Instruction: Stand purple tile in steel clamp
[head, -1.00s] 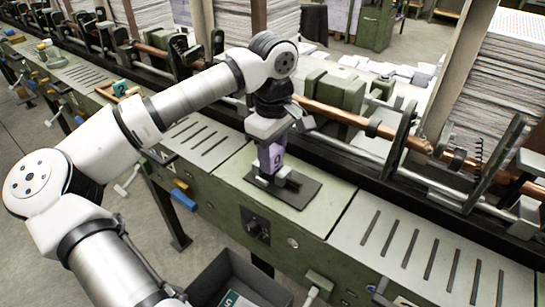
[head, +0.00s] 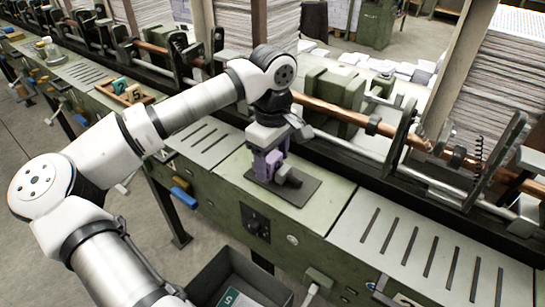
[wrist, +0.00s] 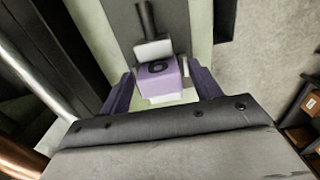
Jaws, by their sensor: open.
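The purple tile (wrist: 159,75) bears a dark numeral and shows in the wrist view between the two purple fingers of my gripper (wrist: 165,92). My gripper is open, with a finger apart on each side of the tile. The gripper also shows in the head view (head: 267,166), low over the clamp's dark plate. The steel clamp (wrist: 153,50) has a grey jaw right against or very near the tile; it also shows in the head view (head: 288,178). The tile seems upright at the clamp, but its lower part and seating are hidden. I cannot make it out surely in the head view.
The clamp's dark base plate (head: 303,192) lies on a green machine bench (head: 235,187). A grey bin (head: 215,275) holding a teal tile (head: 232,298) stands in front. A wooden tray (head: 146,98) with numbered tiles is at left. Copper and steel rods run behind.

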